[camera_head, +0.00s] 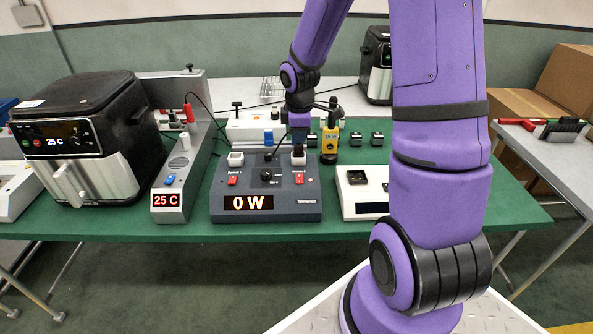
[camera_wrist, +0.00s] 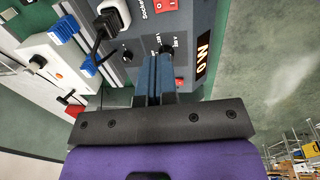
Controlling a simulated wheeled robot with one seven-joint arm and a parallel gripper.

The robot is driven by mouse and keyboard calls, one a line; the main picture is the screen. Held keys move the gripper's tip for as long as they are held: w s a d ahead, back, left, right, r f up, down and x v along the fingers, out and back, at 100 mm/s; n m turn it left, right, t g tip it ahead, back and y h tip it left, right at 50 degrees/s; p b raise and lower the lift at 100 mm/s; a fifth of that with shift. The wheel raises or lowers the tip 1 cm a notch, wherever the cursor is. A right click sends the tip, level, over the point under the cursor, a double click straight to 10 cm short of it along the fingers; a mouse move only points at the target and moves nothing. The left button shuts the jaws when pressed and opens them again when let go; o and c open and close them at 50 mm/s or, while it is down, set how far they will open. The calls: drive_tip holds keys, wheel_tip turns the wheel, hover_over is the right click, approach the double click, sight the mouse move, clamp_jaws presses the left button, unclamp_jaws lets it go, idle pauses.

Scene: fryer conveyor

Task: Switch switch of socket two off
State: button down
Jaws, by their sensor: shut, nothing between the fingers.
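The dark grey power box (camera_head: 265,205) stands on the green table, its display reading 0 W. It has a red switch for the left socket (camera_head: 232,180) and a red switch on the right, at socket two (camera_head: 299,178). The socket-two switch also shows at the top edge of the wrist view (camera_wrist: 166,5), beside a white socket (camera_wrist: 115,12) with a black plug or cable at it. I cannot tell the switch positions. My gripper (camera_head: 299,140) is shut and empty, apart from the switches. In the wrist view its fingers (camera_wrist: 155,75) partly cover the box.
A black knob (camera_head: 267,175) sits between the two switches. Left are a temperature unit (camera_head: 168,203) reading 25 C and an air fryer (camera_head: 90,150). Right are a yellow device (camera_head: 329,147) and a white box (camera_head: 355,200). A black cable runs behind the sockets.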

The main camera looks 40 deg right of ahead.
sight(299, 175)
drive_tip(key=shift+f, duration=0.15)
drive_tip(key=f, duration=0.4)
drive_tip(key=w+f, duration=0.1)
drive_tip(key=f, duration=0.4)
drive_tip(key=d+f, duration=0.1)
drive_tip(key=f, duration=0.3)
drive_tip(key=shift+w+f, duration=0.2)
drive_tip(key=shift+f, duration=0.1)
